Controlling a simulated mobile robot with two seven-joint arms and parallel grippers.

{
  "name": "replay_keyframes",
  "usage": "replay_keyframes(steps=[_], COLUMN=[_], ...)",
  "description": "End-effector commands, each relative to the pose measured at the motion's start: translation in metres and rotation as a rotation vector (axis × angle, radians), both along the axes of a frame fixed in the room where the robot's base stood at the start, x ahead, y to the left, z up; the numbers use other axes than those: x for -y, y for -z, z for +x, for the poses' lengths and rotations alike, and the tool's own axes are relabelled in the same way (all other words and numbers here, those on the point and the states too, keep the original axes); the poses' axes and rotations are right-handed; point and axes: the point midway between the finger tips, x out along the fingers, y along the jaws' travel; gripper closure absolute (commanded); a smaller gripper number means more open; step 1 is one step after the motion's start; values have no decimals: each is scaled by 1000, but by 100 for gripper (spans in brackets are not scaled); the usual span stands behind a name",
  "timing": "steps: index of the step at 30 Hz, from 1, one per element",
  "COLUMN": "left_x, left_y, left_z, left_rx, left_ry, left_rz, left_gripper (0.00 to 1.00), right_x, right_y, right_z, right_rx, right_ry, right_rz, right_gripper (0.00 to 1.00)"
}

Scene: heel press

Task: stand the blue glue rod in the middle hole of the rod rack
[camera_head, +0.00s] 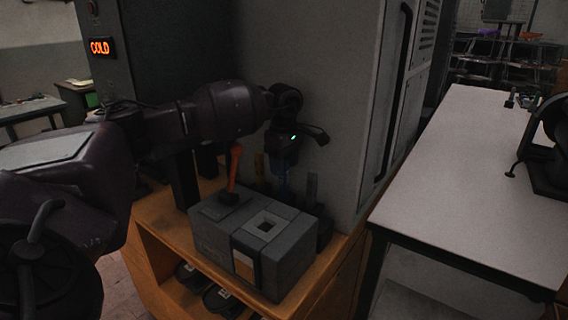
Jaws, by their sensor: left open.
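The blue glue rod (283,178) stands roughly upright behind the grey box, directly below my left gripper. A yellow rod (259,164) is to its left and a grey rod (312,185) to its right. The rod rack (325,230) shows only as a dark piece behind the box's right end. The lower ends of the rods and the holes are hidden by the box. My left gripper (285,157) is open at the top of the blue rod; whether it touches the rod I cannot tell. My right gripper is not in view.
The grey box (213,236) with a square opening and an orange lever (234,166) stands in front on a wooden cabinet (165,250). A tall grey machine wall rises close behind the rods. A light table (470,185) at right is mostly clear.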

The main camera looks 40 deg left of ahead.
Motion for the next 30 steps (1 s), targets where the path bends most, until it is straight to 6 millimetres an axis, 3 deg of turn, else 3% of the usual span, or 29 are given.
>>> replay_keyframes(steps=[5, 18, 30], left_x=[0, 0, 0], left_y=[-19, -93, -107], left_z=[1, 1, 0], left_rx=[4, 4, 1], left_ry=[0, -1, 0], left_rz=[0, -1, 0], left_gripper=[48, 48, 48], right_x=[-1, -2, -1], right_y=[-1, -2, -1], right_z=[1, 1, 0], right_rx=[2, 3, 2], right_ry=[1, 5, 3], right_rz=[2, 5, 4], right_gripper=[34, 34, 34])
